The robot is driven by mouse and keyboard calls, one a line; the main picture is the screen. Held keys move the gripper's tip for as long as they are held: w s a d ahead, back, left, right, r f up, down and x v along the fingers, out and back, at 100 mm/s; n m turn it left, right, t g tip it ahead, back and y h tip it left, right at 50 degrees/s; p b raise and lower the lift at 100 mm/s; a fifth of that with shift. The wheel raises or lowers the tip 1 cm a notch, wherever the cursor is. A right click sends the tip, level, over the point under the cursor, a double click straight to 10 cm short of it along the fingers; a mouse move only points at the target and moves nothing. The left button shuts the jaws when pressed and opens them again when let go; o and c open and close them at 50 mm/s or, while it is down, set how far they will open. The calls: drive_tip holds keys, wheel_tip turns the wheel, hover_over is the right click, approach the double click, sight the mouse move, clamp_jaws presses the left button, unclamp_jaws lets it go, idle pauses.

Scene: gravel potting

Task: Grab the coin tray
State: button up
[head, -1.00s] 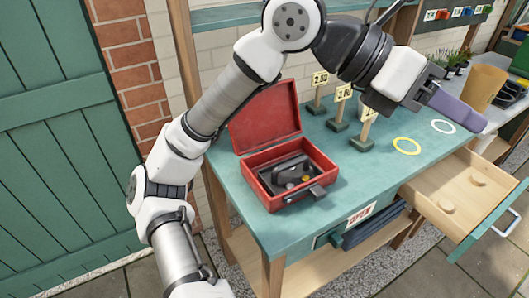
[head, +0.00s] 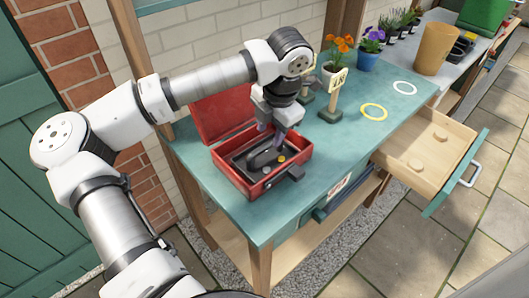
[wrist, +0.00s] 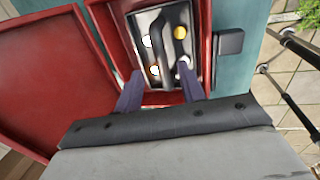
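The coin tray (head: 247,168) is dark grey with an arched handle (head: 264,159) and lies inside the open red cash box (head: 245,188). In the wrist view the tray (wrist: 150,19) shows several gold and silver coins, with the handle (wrist: 165,50) running lengthwise along its middle. My gripper (head: 273,136) points down over the back part of the box. In the wrist view my gripper (wrist: 160,93) has its two purple fingers spread apart with nothing between them, near the tray's near end. The fingers have not closed on the handle.
The box lid (head: 212,105) stands open at the back left. Price signs on posts (head: 335,95) stand close to the right of the box. Yellow (head: 374,111) and white (head: 404,87) rings lie on the teal bench. An open drawer (head: 425,148) juts out at right.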

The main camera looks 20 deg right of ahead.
sight(268, 144)
drive_tip(key=shift+w+a+f+p, duration=0.15)
drive_tip(key=shift+f+p, duration=0.25)
drive_tip(key=shift+f, duration=0.65)
drive_tip(key=shift+w+f+p, duration=0.15)
drive_tip(key=shift+f+p, duration=0.2)
drive_tip(key=shift+f, duration=0.65)
drive_tip(key=shift+w+a+f+p, duration=0.15)
drive_tip(key=shift+f+p, duration=0.25)
drive_tip(key=shift+f, duration=0.65)
drive_tip(key=shift+d, duration=0.1)
clamp_jaws()
